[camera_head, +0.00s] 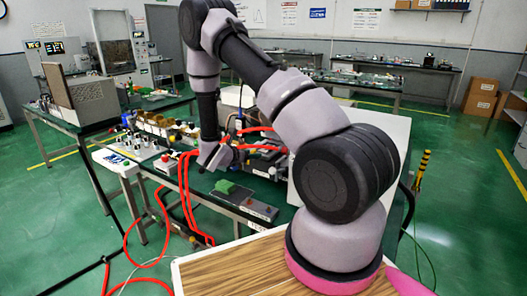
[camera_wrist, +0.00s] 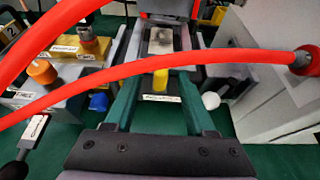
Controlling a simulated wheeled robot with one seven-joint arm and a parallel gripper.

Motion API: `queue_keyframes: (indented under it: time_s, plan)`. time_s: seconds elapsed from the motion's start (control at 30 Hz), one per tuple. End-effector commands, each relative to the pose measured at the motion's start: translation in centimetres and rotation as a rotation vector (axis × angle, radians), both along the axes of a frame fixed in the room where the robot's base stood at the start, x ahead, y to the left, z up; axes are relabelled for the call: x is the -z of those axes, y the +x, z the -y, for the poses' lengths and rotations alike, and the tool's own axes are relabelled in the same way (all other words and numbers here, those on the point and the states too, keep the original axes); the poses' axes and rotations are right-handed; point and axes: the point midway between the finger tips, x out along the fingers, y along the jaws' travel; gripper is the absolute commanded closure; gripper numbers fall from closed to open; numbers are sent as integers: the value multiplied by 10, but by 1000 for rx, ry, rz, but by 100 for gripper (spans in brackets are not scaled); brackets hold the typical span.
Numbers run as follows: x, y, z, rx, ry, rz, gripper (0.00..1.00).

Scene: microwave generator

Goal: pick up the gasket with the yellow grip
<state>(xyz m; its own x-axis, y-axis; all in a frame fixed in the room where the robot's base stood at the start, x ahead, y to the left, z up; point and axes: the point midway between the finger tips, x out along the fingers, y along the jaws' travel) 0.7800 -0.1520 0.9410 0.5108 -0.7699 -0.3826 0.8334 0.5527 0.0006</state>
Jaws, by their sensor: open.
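A small upright yellow grip (camera_wrist: 160,82) shows near the middle of the wrist view, behind a white label. A grey part with a pale square face lies just beyond it; I cannot tell whether this is the gasket. A red hose crosses in front of the yellow grip and hides part of it. My gripper (camera_head: 214,160) is low over the crowded bench in the head view, open, with nothing visible held. The gasket cannot be made out in the head view.
Red hoses (camera_wrist: 120,78) arch across the wrist view, close to the camera. An orange knob (camera_wrist: 42,72) stands at left, and a pale box (camera_wrist: 275,65) is at right. A large white cabinet (camera_head: 390,130) stands right of the bench.

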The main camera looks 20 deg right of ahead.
Motion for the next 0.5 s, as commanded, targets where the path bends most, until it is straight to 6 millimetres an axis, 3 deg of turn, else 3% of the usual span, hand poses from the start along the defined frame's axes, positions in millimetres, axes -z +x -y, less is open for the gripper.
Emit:
queue_keyframes:
  time_s: [0.3, 0.33, 0.47, 0.5]
  plan:
    - [3, 4, 6, 0, 0, 0, 45]
    - [3, 4, 7, 0, 0, 0, 49]
    - [3, 4, 6, 0, 0, 0, 99]
    - [3, 4, 6, 0, 0, 0, 100]
